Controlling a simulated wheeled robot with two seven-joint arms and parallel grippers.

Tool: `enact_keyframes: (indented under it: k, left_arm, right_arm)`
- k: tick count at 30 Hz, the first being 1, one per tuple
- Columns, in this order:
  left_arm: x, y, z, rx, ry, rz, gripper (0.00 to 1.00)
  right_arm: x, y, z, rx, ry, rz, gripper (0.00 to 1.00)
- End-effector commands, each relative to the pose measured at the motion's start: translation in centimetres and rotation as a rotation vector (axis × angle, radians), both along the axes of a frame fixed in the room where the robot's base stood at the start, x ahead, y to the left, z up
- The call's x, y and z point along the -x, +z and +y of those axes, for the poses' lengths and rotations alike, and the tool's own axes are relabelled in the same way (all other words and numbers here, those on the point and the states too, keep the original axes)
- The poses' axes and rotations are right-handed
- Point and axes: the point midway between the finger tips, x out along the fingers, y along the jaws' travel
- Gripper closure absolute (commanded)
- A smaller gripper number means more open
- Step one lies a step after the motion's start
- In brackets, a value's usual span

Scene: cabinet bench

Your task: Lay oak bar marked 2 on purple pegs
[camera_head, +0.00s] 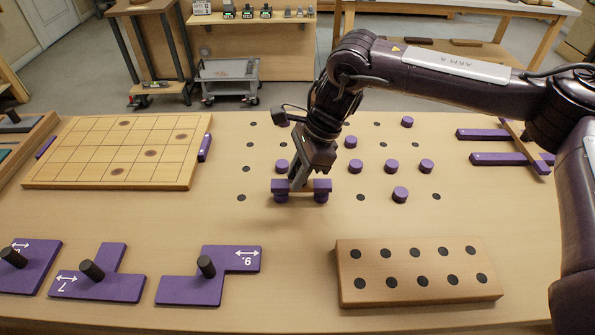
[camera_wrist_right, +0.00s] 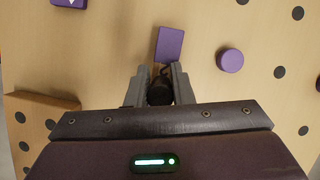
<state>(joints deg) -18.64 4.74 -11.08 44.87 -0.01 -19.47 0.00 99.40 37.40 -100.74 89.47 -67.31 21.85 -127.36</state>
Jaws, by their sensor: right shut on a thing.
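My right gripper (camera_head: 302,186) is shut on a short purple bar (camera_head: 322,185) over the pegboard part of the bench. In the right wrist view, my fingers (camera_wrist_right: 160,88) close on its black knob, and one purple end (camera_wrist_right: 170,45) shows beyond them. No number is readable on it, and my fingers hide its middle. Other purple pegs (camera_head: 355,166) stand to the right and behind. One peg (camera_wrist_right: 229,60) shows right of the bar. My left gripper is not in view.
Purple pieces with black knobs (camera_head: 110,278) lie along the front left. A wooden block with black dots (camera_head: 415,292) lies front right. A gridded board (camera_head: 75,178) lies at left. Purple bars (camera_head: 490,134) lie at far right. Bench front centre is clear.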

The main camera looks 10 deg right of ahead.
Motion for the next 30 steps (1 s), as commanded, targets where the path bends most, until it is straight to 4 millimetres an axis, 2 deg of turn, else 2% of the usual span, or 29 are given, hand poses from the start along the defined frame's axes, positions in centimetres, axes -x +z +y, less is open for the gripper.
enact_keyframes:
  k: [14,30]
  left_arm:
    - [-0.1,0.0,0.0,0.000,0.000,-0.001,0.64]
    - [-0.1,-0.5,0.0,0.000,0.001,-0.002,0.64]
  right_arm:
    - [0.0,-0.1,0.0,0.000,0.000,0.000,1.00]
    - [0.0,-1.1,0.0,0.000,0.000,0.000,1.00]
